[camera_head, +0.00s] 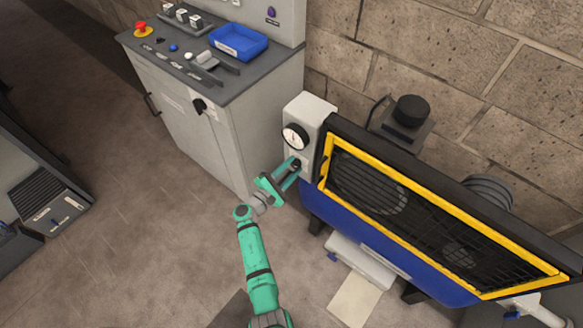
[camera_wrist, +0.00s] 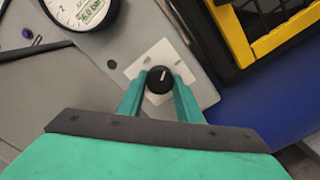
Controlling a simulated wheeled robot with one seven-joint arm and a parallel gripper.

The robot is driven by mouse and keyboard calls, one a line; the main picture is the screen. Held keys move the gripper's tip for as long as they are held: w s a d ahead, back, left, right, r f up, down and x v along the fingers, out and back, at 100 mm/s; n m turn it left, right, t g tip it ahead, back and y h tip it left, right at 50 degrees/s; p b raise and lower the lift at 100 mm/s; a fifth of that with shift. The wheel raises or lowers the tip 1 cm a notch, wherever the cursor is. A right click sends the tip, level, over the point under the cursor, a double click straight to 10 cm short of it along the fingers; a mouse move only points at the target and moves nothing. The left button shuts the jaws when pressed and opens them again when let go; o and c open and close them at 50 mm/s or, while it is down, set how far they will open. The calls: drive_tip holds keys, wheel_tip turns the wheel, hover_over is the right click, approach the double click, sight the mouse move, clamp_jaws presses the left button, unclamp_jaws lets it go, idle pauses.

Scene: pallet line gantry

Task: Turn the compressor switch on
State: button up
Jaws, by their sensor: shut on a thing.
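The compressor switch is a round black knob with a white pointer line, seen in the wrist view (camera_wrist: 159,80). It sits on a white label plate (camera_wrist: 152,57) on the compressor's grey control box (camera_head: 307,117). The pointer line stands near upright in the wrist view. My gripper (camera_head: 294,166) reaches the box front below the gauge; its green fingers (camera_wrist: 159,84) stand on either side of the knob and are shut on it. In the head view the knob is mostly hidden by the fingers. The compressor (camera_head: 380,250) has a blue body and a yellow-framed grille.
A round gauge (camera_head: 295,137) sits just above the knob; its small display shows in the wrist view (camera_wrist: 92,12). A grey cabinet (camera_head: 190,120) with a blue tray (camera_head: 238,43) stands to the left. The brick wall is behind. Open floor lies left of my arm.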

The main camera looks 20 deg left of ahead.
drive_tip(key=m, duration=0.3)
drive_tip(key=shift+a+m, duration=0.1)
drive_tip(key=shift+m, duration=1.4)
drive_tip(key=o, duration=1)
drive_tip(key=shift+a, duration=0.1)
drive_tip(key=shift+o, duration=0.2)
drive_tip(key=shift+m, duration=0.3)
drive_tip(key=shift+d, duration=0.2)
